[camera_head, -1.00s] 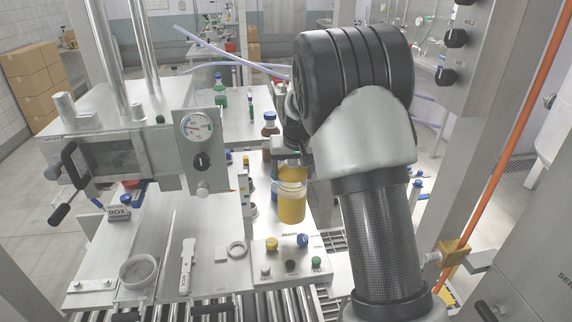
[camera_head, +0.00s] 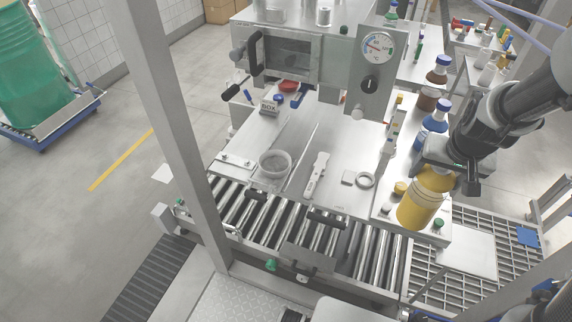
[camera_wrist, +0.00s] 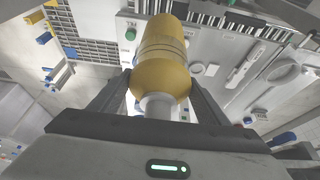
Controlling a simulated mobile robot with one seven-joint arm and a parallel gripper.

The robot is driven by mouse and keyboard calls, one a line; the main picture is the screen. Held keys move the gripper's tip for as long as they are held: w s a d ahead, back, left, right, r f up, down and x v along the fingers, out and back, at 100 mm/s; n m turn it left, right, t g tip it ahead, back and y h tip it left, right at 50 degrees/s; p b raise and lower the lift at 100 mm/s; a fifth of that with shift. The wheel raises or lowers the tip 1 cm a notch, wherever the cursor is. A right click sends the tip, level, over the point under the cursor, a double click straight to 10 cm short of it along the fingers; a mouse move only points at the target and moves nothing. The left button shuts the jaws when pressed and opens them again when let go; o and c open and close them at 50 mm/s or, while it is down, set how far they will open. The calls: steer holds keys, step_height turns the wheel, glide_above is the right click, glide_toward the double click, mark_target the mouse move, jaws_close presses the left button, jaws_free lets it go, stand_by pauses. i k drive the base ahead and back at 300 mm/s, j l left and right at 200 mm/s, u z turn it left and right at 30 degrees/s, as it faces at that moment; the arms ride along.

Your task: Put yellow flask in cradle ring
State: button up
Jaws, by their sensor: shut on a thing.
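The yellow flask (camera_head: 420,203) is in my gripper (camera_head: 450,168), held tilted above the button panel at the right of the steel bench. In the wrist view the flask (camera_wrist: 163,50) sits between the two fingers of my gripper (camera_wrist: 160,88), its pale neck toward the camera. A round, clear-walled ring holder (camera_head: 274,164), which looks like the cradle ring, stands at the bench's front left, apart from the flask. It appears empty. It also shows at the right in the wrist view (camera_wrist: 284,72).
A white hand tool (camera_head: 318,175) and a small flat ring (camera_head: 366,180) lie between the holder and the flask. Blue-capped bottles (camera_head: 435,118) stand behind the flask. A gauge panel (camera_head: 374,70) rises at the back. A roller conveyor (camera_head: 345,245) runs along the front.

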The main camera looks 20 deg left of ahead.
mark_target(275, 166)
steer(key=j, duration=0.45)
steer(key=k+j, duration=0.15)
steer(key=j, duration=0.3)
steer(key=i+j, duration=0.1)
steer(key=j, duration=0.35)
steer(key=i+j, duration=0.1)
steer(key=j, duration=0.35)
steer(key=i+j, duration=0.15)
steer(key=j, duration=0.3)
